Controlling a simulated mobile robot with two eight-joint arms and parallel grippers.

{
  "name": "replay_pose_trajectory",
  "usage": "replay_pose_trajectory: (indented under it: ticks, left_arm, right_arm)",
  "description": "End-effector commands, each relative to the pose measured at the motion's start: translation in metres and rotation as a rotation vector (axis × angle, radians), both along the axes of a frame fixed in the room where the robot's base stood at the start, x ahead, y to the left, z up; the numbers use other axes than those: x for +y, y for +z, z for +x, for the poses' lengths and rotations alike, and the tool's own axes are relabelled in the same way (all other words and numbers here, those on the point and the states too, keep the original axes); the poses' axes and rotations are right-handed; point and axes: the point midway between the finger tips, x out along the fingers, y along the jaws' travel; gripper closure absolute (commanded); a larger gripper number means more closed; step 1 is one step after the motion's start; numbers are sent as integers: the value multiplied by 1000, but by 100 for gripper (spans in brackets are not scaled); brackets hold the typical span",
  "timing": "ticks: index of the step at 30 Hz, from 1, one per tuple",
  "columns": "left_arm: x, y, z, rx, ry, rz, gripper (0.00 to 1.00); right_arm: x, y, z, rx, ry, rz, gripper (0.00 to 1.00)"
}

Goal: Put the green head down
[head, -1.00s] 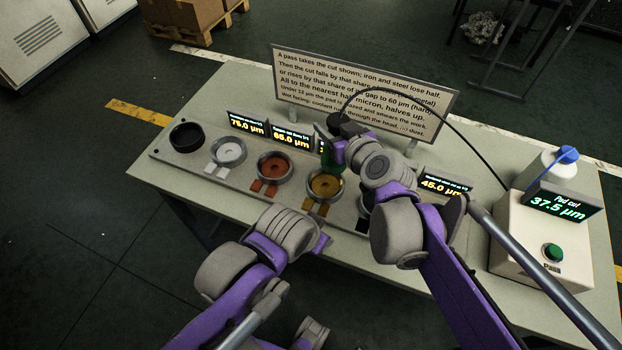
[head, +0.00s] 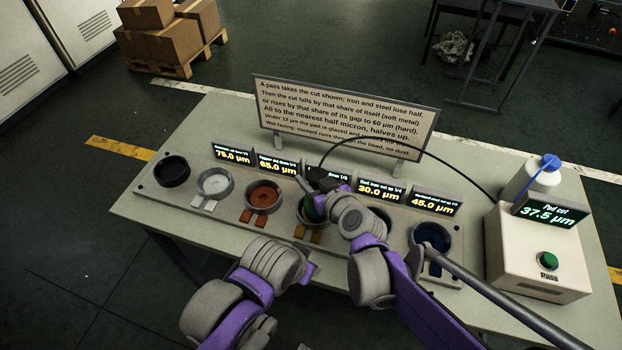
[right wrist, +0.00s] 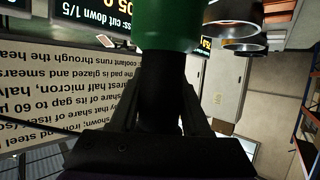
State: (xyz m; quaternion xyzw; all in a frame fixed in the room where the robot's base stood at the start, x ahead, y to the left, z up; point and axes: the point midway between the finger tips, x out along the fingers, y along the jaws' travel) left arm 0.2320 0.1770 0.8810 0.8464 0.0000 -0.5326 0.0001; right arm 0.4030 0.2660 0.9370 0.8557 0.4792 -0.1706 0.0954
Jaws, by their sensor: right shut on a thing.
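The green head (head: 309,209) is in my right gripper (head: 318,185), at the fourth dish from the left, the one with yellow-brown tabs (head: 314,235). The head overlaps this dish in the picture, and my wrist covers part of both. I cannot tell whether the head touches the dish. In the right wrist view the green head (right wrist: 167,28) fills the top middle, with the dark fingers (right wrist: 160,100) closed on its black stem. My left arm shows at the lower left, but its fingers do not show.
The row has a black dish (head: 172,171), silver dish (head: 215,184), copper dish (head: 263,197) and blue dish (head: 431,236). A black cable (head: 400,142) arches toward the Pad cut box (head: 530,258). A sign (head: 345,118) stands behind; a bottle (head: 530,180) stands behind the box.

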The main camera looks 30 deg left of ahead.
Motion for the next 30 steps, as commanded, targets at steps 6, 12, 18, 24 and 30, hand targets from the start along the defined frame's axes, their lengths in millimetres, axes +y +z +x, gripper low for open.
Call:
replay_pose_trajectory:
  ticks: [6,12,18,24,30]
  left_arm:
    - [0,0,0,0,0,0,50]
    - [0,-3,-1,1,0,0,50]
    - [0,-2,0,1,0,0,50]
    - [0,-2,0,1,0,0,50]
    - [0,1,0,0,0,0,50]
  right_arm:
    - [0,-2,0,-1,-1,1,100]
    - [0,-5,0,0,0,1,100]
    - [0,-5,0,0,0,0,23]
    - [0,-5,0,0,0,0,23]
    - [-3,0,-2,0,0,0,23]
